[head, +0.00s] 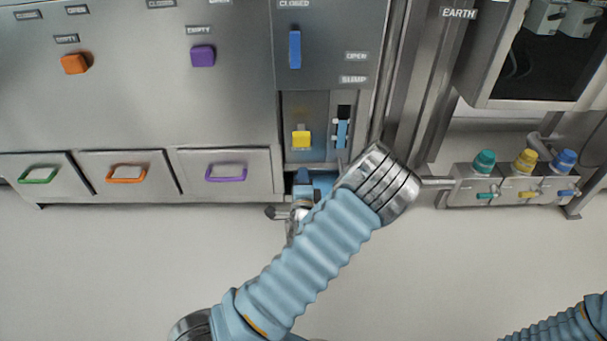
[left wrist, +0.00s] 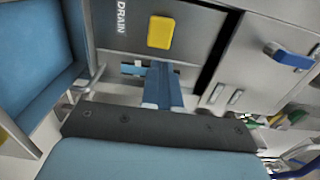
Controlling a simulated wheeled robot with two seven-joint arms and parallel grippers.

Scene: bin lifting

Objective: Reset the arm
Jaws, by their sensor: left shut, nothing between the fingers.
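My left arm comes in from the bottom of the head view and bends back at a metal wrist. The hand is partly hidden behind the wrist in the head view. My right arm shows only at the lower right corner; its gripper is out of view.
A blue lever (head: 295,50) stands upright near the CLOSED label. Three drawers with a green handle (head: 38,175), an orange handle (head: 126,174) and a purple handle (head: 226,173) are at left. Coloured valves (head: 525,160) stand at right. The floor in front is clear.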

